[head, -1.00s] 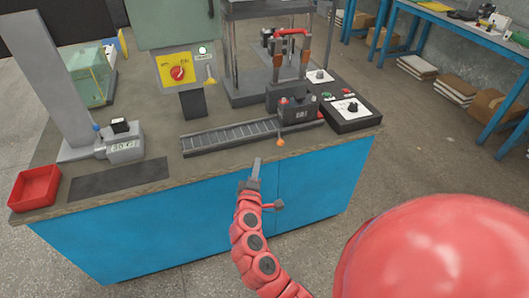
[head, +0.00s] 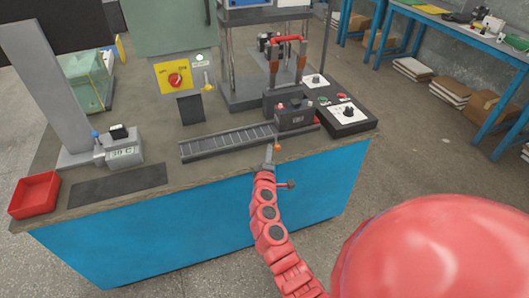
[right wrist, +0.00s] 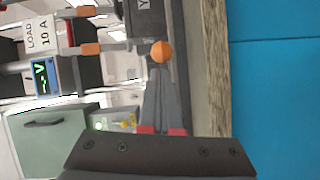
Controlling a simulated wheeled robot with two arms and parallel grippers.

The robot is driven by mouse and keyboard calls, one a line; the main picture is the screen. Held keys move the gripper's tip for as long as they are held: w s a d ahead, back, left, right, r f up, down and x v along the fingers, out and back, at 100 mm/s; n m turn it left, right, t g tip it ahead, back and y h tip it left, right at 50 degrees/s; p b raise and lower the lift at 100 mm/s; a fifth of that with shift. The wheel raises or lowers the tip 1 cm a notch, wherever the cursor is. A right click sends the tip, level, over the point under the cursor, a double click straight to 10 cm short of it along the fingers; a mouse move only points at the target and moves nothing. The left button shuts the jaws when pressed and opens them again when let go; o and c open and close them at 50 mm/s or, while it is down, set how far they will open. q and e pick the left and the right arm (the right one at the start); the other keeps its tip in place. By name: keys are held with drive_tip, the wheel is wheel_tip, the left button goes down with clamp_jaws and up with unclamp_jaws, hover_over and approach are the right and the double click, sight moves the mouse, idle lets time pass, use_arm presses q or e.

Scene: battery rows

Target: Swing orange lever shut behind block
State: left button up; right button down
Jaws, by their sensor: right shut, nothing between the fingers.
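The orange lever shows as an orange ball knob (head: 278,147) at the front edge of the rail's right end. It also shows in the right wrist view (right wrist: 161,51), beside the dark block. The dark grey block (head: 293,115) sits at the right end of the slotted rail (head: 215,145); its edge also shows in the right wrist view (right wrist: 147,18). My right gripper (head: 269,154) is shut and empty, its tips just left of the orange knob. In the right wrist view the closed fingers (right wrist: 159,76) point at the knob; I cannot tell whether they touch. My left gripper is not in view.
A control box (head: 346,117) with a knob stands right of the block. A press frame with red-handled clamps (head: 288,40) rises behind it. The blue bench's front edge lies just before the rail. A dark mat (head: 118,185) and red tray (head: 35,195) are at left.

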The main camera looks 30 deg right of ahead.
drive_tip(key=s+d+n+t+y+p, duration=0.1)
drive_tip(key=d+n+t+y+p, duration=0.1)
drive_tip(key=y, duration=0.1)
drive_tip(key=shift+s+r+n+p, duration=0.1)
drive_tip(key=shift+s+n+p, duration=0.2)
drive_tip(key=shift+s, duration=0.1)
drive_tip(key=shift+d+y, duration=0.1)
drive_tip(key=shift+y, duration=0.4)
